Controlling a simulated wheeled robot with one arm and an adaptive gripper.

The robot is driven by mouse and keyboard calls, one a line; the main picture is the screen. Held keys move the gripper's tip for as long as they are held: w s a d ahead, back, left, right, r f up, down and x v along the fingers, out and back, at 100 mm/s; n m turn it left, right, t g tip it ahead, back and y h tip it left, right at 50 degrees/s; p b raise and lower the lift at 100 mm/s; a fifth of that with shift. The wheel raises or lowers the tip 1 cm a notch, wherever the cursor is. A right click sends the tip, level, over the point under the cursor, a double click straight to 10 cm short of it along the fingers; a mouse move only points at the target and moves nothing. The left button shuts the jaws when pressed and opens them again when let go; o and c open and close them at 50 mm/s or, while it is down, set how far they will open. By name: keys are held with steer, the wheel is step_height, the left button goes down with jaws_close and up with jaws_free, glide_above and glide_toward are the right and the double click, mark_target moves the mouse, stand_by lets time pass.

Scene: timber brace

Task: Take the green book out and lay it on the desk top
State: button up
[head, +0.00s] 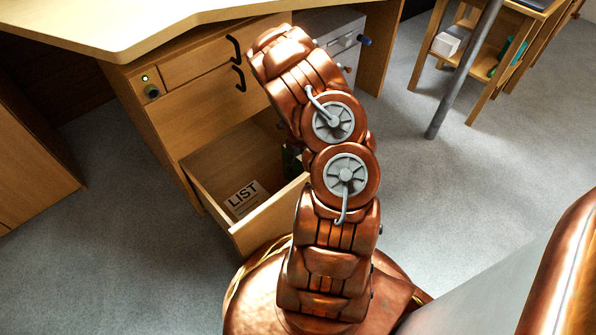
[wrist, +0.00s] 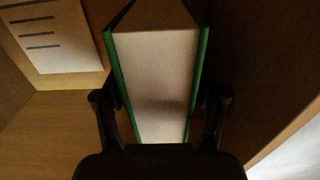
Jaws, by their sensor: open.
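The green book (wrist: 155,85) stands in the open drawer (head: 262,222). In the wrist view its pale page block faces me, with a green cover on each side. My gripper (wrist: 161,105) is open, with one dark finger to the left of the book and one to the right. I cannot tell whether either finger touches a cover. In the head view my arm hides most of the book and my gripper. The desk top (head: 110,28) is above the drawer at the upper left, and its visible part is bare.
A white sheet marked LIST (head: 243,198) lies in the drawer and also shows in the wrist view (wrist: 60,35). Drawer walls are close around my gripper. A small shelf unit (head: 485,65) and a grey post (head: 462,75) stand at the upper right.

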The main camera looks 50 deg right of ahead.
steer(key=shift+c, duration=0.2)
jaws_close()
stand_by(0.4)
